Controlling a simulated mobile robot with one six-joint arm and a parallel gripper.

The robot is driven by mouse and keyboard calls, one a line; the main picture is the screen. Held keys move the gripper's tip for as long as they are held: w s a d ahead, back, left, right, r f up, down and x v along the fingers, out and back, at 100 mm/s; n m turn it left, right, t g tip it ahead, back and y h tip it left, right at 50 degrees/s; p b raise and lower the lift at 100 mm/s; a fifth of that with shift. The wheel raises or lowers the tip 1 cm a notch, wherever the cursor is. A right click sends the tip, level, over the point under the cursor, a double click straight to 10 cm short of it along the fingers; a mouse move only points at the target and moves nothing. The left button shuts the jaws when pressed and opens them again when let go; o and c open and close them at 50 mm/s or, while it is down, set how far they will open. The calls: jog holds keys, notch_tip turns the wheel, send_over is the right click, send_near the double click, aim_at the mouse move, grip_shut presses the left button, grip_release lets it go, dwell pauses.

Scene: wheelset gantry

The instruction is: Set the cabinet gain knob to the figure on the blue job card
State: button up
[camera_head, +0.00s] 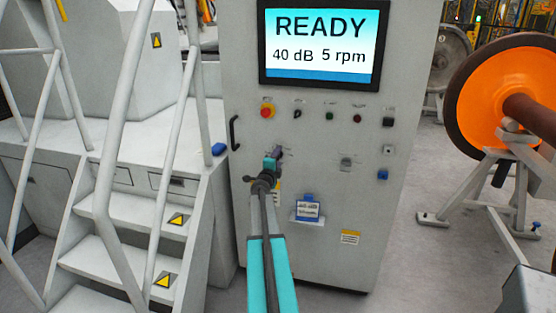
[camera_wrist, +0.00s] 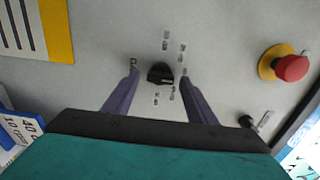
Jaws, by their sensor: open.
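The gain knob appears to be the black knob (camera_wrist: 160,73) on the grey cabinet (camera_head: 330,240), with small printed marks around it. In the wrist view my gripper (camera_wrist: 160,75) is open, with one purple finger on each side of the knob and a gap to each. I cannot tell how deep the fingertips reach. In the head view my gripper (camera_head: 272,160) is at the cabinet's left part and hides this knob. The blue job card (camera_head: 308,210) is on the cabinet, right of my arm; its edge shows in the wrist view (camera_wrist: 20,130), with "40" and "10 rpm" partly readable.
The cabinet screen (camera_head: 320,45) reads READY, 40 dB, 5 rpm. A red emergency stop (camera_head: 267,112) and several buttons sit below it. Another knob (camera_head: 347,161) is to the right. White stairs (camera_head: 130,220) stand left; an orange wheel (camera_head: 490,95) on a stand is right.

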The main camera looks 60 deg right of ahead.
jog(key=b+v, duration=0.1)
jog(key=v, duration=1.2)
jog(key=shift+a, duration=0.3)
jog(key=shift+s, duration=0.1)
dwell(0.6)
